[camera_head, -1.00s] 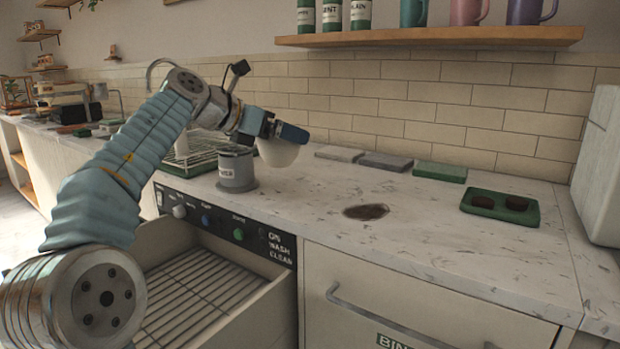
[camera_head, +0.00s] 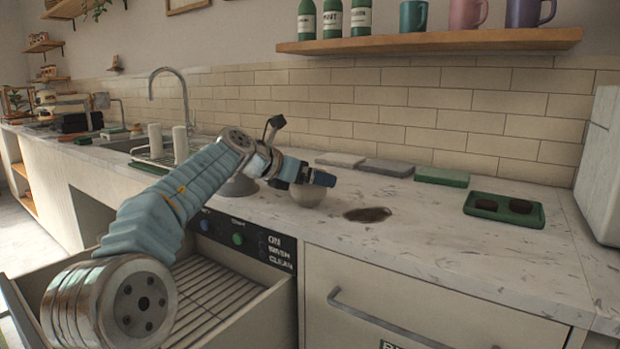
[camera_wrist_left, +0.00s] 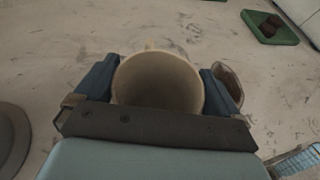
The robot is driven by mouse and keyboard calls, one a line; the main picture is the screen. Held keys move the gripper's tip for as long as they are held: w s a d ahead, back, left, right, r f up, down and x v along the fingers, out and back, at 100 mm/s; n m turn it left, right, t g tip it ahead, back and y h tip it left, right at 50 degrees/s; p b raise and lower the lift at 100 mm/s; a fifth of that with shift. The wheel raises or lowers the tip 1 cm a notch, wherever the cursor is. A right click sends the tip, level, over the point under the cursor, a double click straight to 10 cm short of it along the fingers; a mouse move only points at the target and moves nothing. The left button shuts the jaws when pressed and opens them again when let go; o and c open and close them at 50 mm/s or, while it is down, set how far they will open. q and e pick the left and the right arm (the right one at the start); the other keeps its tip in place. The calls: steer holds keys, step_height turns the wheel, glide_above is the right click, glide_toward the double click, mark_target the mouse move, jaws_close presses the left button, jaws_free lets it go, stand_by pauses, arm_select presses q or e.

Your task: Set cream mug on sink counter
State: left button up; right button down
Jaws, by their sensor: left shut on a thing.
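The cream mug (camera_head: 308,195) is in my left gripper (camera_head: 305,178), low over the marble sink counter (camera_head: 420,230), left of a brown stain. In the left wrist view I look down into the open mouth of the mug (camera_wrist_left: 158,82), upright between the two blue fingers of the left gripper (camera_wrist_left: 158,88). The fingers press on both its sides. The mug's base looks at or very near the counter surface; I cannot tell whether it touches. My right gripper does not show.
The brown stain (camera_head: 367,214) lies just right of the mug. Folded cloths (camera_head: 386,167) lie along the wall, and a green tray (camera_head: 504,209) holds two dark pucks. An open drawer with a rack (camera_head: 220,300) is below. The counter's middle right is clear.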

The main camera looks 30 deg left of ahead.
arm_select(q)
steer(key=shift+f, duration=0.15)
steer(key=o, duration=0.9)
steer(key=shift+s+r, duration=0.1)
steer(key=shift+r, duration=0.1)
steer(key=v, duration=1.1)
steer(key=shift+s+a+r, duration=0.1)
steer(key=shift+s, duration=0.3)
